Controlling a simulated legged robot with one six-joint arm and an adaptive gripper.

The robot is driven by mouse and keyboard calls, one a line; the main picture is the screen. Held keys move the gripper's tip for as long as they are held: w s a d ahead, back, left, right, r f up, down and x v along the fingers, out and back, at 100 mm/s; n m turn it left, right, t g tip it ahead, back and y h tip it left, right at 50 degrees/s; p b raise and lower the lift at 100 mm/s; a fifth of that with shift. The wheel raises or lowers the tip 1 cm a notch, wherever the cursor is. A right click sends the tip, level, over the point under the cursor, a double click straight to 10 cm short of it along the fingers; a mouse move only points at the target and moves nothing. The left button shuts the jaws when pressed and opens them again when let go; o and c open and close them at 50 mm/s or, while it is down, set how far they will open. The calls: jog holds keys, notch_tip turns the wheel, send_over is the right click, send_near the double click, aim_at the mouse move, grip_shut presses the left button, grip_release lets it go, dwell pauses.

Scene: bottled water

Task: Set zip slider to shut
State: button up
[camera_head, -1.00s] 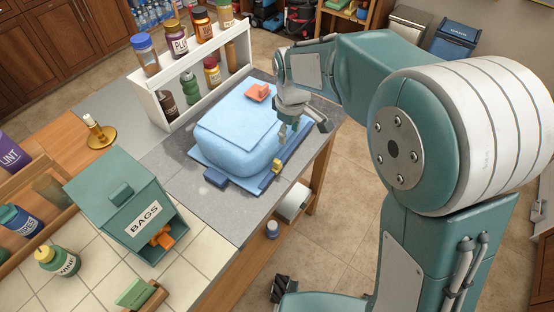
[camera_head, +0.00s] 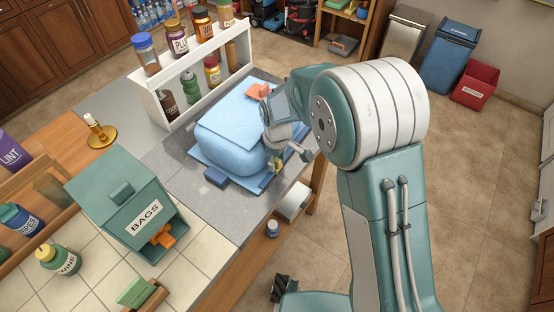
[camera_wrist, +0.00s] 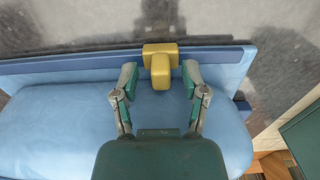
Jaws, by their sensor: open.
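The yellow zip slider (camera_wrist: 160,62) sits on the dark blue zip track (camera_wrist: 60,64) along the edge of a puffy light blue bag (camera_wrist: 60,115). In the wrist view, the slider is nearer the track's right end than its left. My gripper (camera_wrist: 159,80) is open, with one finger on each side of the slider's stem; whether either finger touches it I cannot tell. In the head view, the bag (camera_head: 228,135) lies on the grey counter, my gripper (camera_head: 285,157) is at its right edge, and the slider (camera_head: 277,166) is partly hidden.
A white rack (camera_head: 160,105) with jars stands behind the bag. A green BAGS box (camera_head: 125,200) stands front left. The grey counter (camera_head: 200,205) before the bag is clear.

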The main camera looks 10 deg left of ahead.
jog(key=shift+f, duration=0.15)
grip_shut()
